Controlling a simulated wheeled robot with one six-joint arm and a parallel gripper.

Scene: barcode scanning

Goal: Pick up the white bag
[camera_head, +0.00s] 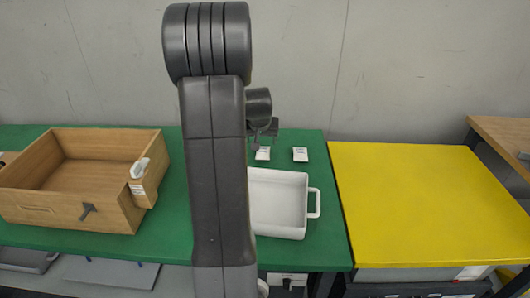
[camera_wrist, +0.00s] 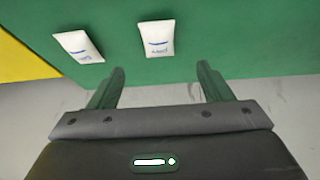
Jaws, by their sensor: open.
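Two small white bags lie on the green table. In the head view one bag (camera_head: 263,154) is just below my gripper (camera_head: 264,134), and the other bag (camera_head: 300,154) is a little to its right. In the wrist view the first bag (camera_wrist: 157,38) lies ahead of my gripper (camera_wrist: 160,70), roughly in line with the gap between the fingers, and the second bag (camera_wrist: 78,46) lies to the left. Both bags show blue marks. My gripper's fingers are spread apart with nothing between them, and neither finger touches a bag.
A white tray with a handle (camera_head: 280,203) stands in front of the bags. A wooden box (camera_head: 70,212) holds a white scanner-like device (camera_head: 140,168) at its right edge. A yellow table (camera_head: 430,200) adjoins on the right. A grey wall (camera_head: 420,70) rises behind.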

